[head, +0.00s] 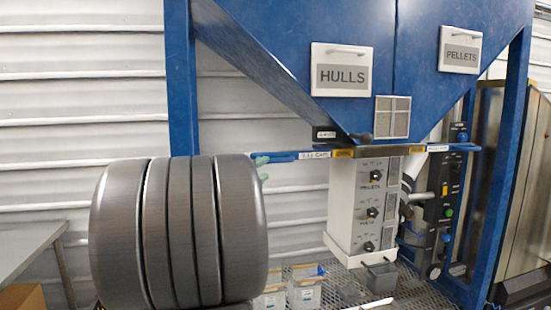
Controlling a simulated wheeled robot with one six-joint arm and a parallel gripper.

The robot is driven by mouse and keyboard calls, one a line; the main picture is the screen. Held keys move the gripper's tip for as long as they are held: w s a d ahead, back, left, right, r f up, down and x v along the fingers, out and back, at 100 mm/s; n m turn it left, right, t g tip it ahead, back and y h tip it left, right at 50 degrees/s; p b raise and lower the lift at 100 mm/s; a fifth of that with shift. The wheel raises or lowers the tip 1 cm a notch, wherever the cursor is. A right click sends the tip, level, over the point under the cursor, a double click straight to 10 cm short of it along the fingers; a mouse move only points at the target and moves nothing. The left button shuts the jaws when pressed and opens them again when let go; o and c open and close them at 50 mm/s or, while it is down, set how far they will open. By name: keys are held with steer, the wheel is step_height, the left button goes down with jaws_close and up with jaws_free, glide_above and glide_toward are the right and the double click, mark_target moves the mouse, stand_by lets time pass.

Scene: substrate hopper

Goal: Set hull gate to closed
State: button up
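The blue hopper carries a HULLS plate (341,70) on its left part and a PELLETS plate (460,50) on its right part. I cannot tell which part is the hull gate. My gripper is not in view.
A large grey ribbed cylindrical body, probably my arm, blocks the lower left. A blue rail (300,155) crosses under the hopper. Small bins (305,290) stand on a mesh surface below. A dark button column (445,200) stands right; a grey table (25,245) is far left.

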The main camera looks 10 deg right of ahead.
mark_target(275, 162)
steer(key=p+x, duration=0.1)
steer(key=x, duration=0.7)
steer(key=shift+w, duration=0.15)
jaws_close()
